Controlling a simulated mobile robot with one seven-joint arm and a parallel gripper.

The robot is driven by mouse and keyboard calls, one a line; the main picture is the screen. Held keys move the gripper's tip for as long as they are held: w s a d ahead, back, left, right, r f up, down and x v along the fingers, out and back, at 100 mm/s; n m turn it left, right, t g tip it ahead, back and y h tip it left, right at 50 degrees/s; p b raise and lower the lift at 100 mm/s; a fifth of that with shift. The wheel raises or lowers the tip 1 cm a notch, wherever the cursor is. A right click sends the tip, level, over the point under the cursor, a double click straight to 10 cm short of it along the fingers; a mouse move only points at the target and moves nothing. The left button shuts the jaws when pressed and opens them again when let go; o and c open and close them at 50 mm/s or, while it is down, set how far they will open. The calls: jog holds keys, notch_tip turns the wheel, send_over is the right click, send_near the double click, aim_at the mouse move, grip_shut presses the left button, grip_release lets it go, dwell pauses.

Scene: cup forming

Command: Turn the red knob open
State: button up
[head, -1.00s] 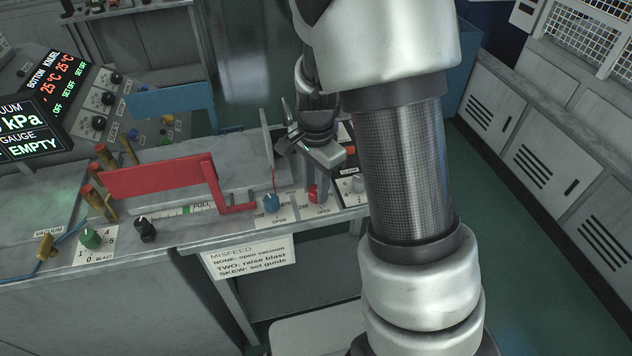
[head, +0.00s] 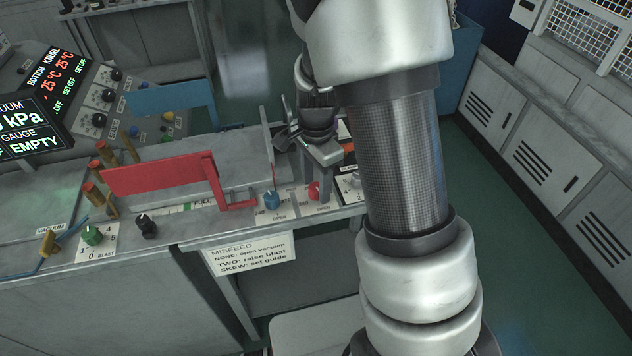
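The red knob (head: 313,191) sits on a white label plate near the front edge of the bench, in the head view. The "OPEN" print shows below it; the rest of its label is too small to read. My gripper (head: 312,150) is just above and behind the red knob, its fingers pointing down toward the bench. The fingers look spread apart, and I see nothing between them. I cannot tell whether a finger touches the knob.
A blue knob (head: 272,200) stands just left of the red one, and a grey knob (head: 355,180) to its right. A red guide (head: 160,175) lies further left. A green knob (head: 92,236) and a black knob (head: 146,226) are near the front edge.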

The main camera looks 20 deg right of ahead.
aim_at(316, 186)
jog(key=shift+r, duration=0.1)
notch_tip(316, 186, up, 17)
jog(key=shift+r+p, duration=0.15)
jog(key=shift+p, duration=0.3)
dwell(0.4)
jog(key=s+r+n+t, duration=0.2)
jog(key=s+r+n, duration=0.1)
jog(key=s+n, duration=0.4)
jog(key=s+r+n+t, duration=0.3)
jog(key=s+n, duration=0.4)
jog(key=s, duration=0.3)
jog(key=shift+r+t, duration=0.3)
jog(key=shift+r, duration=0.35)
jog(key=shift+a, duration=0.15)
